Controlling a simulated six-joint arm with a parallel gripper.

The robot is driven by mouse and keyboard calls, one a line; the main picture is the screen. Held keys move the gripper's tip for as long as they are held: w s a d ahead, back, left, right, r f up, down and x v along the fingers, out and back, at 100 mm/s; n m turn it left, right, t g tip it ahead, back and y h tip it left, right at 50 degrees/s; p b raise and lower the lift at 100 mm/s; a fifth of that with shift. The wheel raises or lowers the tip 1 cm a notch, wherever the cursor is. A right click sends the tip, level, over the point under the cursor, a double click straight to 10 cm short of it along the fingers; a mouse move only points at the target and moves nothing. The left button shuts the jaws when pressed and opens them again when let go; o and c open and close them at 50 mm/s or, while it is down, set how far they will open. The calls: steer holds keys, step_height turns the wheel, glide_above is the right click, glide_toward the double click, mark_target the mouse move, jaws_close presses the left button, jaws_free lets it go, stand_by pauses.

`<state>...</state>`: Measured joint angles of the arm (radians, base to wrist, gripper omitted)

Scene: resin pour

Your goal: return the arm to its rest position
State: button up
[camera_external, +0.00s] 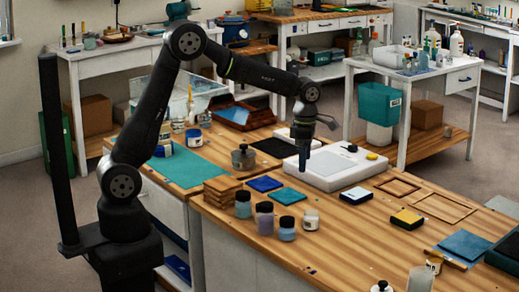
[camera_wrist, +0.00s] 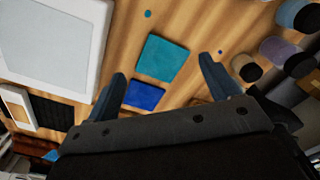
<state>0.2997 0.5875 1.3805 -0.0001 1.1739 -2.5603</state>
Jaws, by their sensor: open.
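My arm reaches from its base at the left over the wooden bench (camera_external: 250,222). My gripper (camera_external: 303,162) points down above the bench, in front of the white flat device (camera_external: 334,167). In the wrist view my gripper (camera_wrist: 165,80) has its two dark fingers wide apart, with nothing held between them. A teal square (camera_wrist: 160,58) and a blue square (camera_wrist: 145,95) lie on the bench below, seen between the fingers. They also show in the external view as the teal square (camera_external: 287,196) and the blue square (camera_external: 264,184).
Several dark-lidded jars (camera_external: 265,218) stand near the bench's front left edge, beside stacked wooden pieces (camera_external: 221,190). A white cart (camera_external: 398,130) with a teal bin (camera_external: 379,104) stands behind.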

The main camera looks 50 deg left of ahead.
steer(key=s+d+m, duration=0.1)
steer(key=s+d, duration=0.2)
steer(key=d, duration=0.3)
steer(key=shift+s+m, duration=0.25)
steer(key=shift+m, duration=0.05)
steer(key=shift+o, duration=0.4)
